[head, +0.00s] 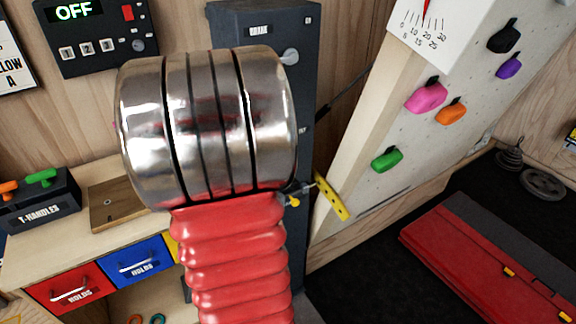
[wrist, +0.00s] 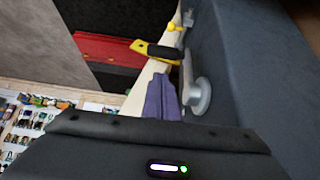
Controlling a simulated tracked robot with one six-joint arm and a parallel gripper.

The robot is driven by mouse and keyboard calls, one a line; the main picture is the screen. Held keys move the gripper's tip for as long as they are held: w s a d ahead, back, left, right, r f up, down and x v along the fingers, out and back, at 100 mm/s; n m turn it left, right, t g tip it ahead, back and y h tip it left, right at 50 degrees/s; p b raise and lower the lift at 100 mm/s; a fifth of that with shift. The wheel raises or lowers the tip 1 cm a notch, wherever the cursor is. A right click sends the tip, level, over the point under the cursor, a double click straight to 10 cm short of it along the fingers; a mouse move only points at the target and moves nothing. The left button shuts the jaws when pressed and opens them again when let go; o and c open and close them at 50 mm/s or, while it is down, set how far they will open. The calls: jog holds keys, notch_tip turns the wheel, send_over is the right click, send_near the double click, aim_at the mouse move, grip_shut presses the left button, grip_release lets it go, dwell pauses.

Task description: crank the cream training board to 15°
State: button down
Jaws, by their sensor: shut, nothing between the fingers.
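The cream training board (head: 365,130) leans at the right of the head view, with colored holds on its face. A white angle scale (head: 420,38) is at its top; the red needle (head: 426,12) points near the middle marks, too small to read exactly. A yellow crank arm (head: 332,197) and a small yellow knob (head: 293,201) sit low between the grey cabinet and the board. The crank arm (wrist: 157,52) also shows in the wrist view, just ahead of my gripper (wrist: 160,78). My purple fingers are together and empty; contact cannot be judged. My arm hides the gripper in the head view.
The dark grey cabinet (head: 263,22) stands beside the board, and a grey round knob (wrist: 197,97) is close to my fingers' right. A red mat (head: 470,255) lies on the dark floor. A workbench (head: 110,225) with drawers stands at left.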

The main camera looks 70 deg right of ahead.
jog(key=x, duration=0.9)
jog(key=shift+s+d+f, duration=0.1)
jog(key=shift+d+f, duration=0.1)
jog(key=shift+f, duration=0.15)
jog(key=shift+a, duration=0.1)
jog(key=shift+w+a+f, duration=0.35)
jog(key=shift+w+a, duration=0.2)
jog(key=shift+a, duration=0.1)
jog(key=shift+r, duration=0.35)
jog(key=s+d+r+v, duration=0.1)
jog(key=v, duration=0.8)
jog(key=shift+r, duration=0.1)
